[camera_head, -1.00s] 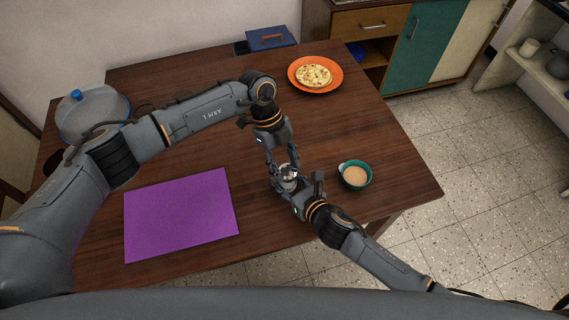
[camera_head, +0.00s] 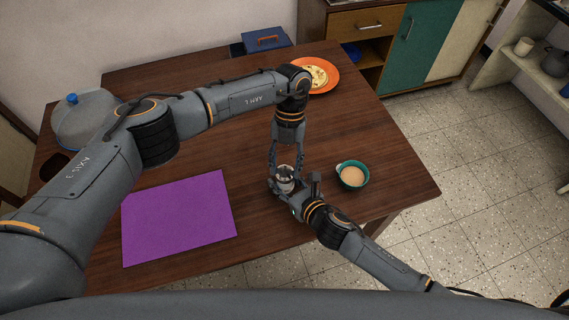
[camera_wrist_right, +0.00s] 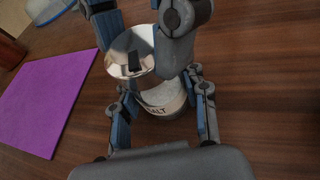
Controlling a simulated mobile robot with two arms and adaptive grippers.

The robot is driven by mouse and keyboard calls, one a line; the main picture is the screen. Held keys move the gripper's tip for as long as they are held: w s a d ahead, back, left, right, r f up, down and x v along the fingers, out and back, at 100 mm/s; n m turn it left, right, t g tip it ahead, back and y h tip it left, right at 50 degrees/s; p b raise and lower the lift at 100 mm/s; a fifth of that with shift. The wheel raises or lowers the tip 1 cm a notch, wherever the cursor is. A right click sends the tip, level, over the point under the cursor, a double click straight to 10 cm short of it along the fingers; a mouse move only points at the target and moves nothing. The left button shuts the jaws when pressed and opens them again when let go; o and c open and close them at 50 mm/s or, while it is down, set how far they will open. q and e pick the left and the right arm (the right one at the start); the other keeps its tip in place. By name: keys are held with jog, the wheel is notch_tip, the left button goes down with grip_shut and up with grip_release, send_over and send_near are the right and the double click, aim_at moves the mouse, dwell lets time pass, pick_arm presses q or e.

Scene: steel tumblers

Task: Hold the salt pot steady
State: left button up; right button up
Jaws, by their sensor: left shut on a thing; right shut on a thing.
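The salt pot (camera_head: 285,186) is a small steel tumbler near the table's front edge. In the right wrist view the salt pot (camera_wrist_right: 163,105) bears the word SALT, and white salt shows in its open top. My right gripper (camera_wrist_right: 161,98) is shut on the pot, one finger on each side. My left gripper (camera_head: 286,167) reaches down from above and is shut on a shiny steel lid (camera_wrist_right: 128,48). The lid is tilted and off the pot's mouth, close above it. The lid hides part of the rim.
A teal bowl (camera_head: 352,175) with beige contents stands just right of the pot. A purple mat (camera_head: 180,218) lies to the left. An orange plate (camera_head: 330,80) with flatbread and a blue box (camera_head: 266,42) are at the back.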

pick_arm(q)
jog(key=shift+d+m+y, duration=0.1)
jog(key=shift+m+y, duration=0.6)
jog(key=shift+m, duration=1)
jog(key=o, duration=1.2)
jog(key=shift+c, duration=0.2)
jog(key=shift+r+t, duration=0.1)
jog(key=shift+t, duration=0.2)
jog(key=v, duration=1.1)
jog(key=shift+w+d+r, duration=0.15)
jog(key=shift+w+r, duration=0.05)
jog(key=shift+r, duration=0.15)
